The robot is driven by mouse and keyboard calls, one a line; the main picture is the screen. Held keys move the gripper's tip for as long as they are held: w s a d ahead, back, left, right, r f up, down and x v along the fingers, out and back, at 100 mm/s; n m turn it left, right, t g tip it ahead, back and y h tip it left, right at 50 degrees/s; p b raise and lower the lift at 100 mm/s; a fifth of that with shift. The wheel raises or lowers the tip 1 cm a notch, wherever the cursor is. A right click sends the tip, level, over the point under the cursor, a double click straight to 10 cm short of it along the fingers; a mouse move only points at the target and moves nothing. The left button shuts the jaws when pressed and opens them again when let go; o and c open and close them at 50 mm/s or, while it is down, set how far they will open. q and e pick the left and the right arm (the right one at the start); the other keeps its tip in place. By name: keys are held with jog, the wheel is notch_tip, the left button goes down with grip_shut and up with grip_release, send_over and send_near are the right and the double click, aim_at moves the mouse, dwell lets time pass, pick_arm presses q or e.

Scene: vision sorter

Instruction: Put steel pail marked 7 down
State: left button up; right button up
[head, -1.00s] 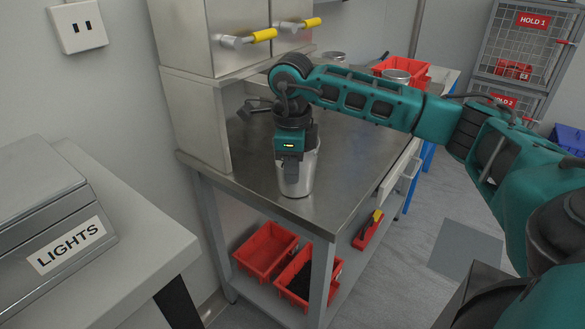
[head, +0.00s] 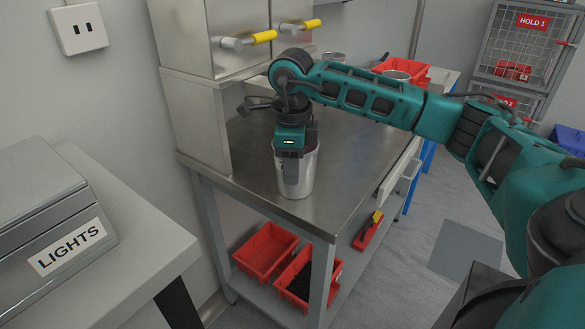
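The steel pail (head: 303,184) stands upright near the front corner of the steel bench (head: 257,180), and its base appears to rest on the top. No number 7 can be read on it from here. My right gripper (head: 291,176) points down at the pail's rim, with one finger in front of the near outer wall. The other finger is hidden, so I cannot tell whether the grip is shut on the wall or open around it. My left gripper is not in view.
Steel cabinets with yellow-tipped handles (head: 264,37) rise at the bench's back left. A dark clamp-like item (head: 252,106) lies behind the pail. Red bins (head: 265,250) sit on the shelf below.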

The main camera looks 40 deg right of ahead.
pick_arm(q)
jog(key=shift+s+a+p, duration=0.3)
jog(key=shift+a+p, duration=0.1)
jog(key=shift+p, duration=0.3)
pick_arm(e)
notch_tip(320, 180, up, 11)
jog(key=shift+s+a, duration=0.2)
jog(key=shift+a, duration=0.1)
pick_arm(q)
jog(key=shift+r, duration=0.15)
